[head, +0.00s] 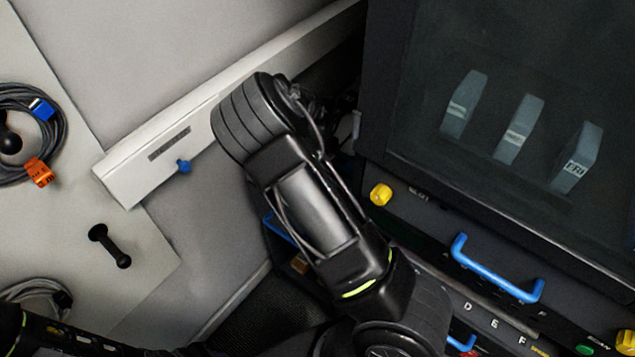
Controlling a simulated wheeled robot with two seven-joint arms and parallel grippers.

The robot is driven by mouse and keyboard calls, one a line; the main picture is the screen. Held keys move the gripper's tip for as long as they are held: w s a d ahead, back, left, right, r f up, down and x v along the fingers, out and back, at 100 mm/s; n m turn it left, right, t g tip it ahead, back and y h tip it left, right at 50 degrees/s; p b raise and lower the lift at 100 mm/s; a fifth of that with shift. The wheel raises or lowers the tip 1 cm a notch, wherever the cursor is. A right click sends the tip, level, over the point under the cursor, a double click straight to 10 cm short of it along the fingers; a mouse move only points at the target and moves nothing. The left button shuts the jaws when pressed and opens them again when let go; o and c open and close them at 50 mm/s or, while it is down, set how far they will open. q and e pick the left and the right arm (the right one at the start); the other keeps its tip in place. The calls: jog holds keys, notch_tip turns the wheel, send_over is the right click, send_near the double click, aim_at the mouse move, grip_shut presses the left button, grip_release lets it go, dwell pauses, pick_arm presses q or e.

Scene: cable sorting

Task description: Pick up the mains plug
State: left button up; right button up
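I cannot make out a mains plug for certain. A coiled dark cable (60,135) hangs on a peg on the pale panel at the left, with a blue connector (41,108) and an orange connector (39,173). A second, grey cable coil (25,288) is at the lower left, partly cut off, with a small black end (62,299) whose type I cannot tell. One of my arms rises through the middle and hides what is behind it. Part of my other arm shows at the bottom left corner. Neither gripper's fingers can be made out.
An empty black peg (110,246) stands on the panel. A white rail (155,155) with a blue knob (183,166) runs along the wall. At the right is a dark cabinet with a window (500,60), grey labelled blocks (519,128), a yellow knob (381,194) and a blue handle (495,272).

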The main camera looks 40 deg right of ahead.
dwell(0.3)
grip_shut()
dwell(0.5)
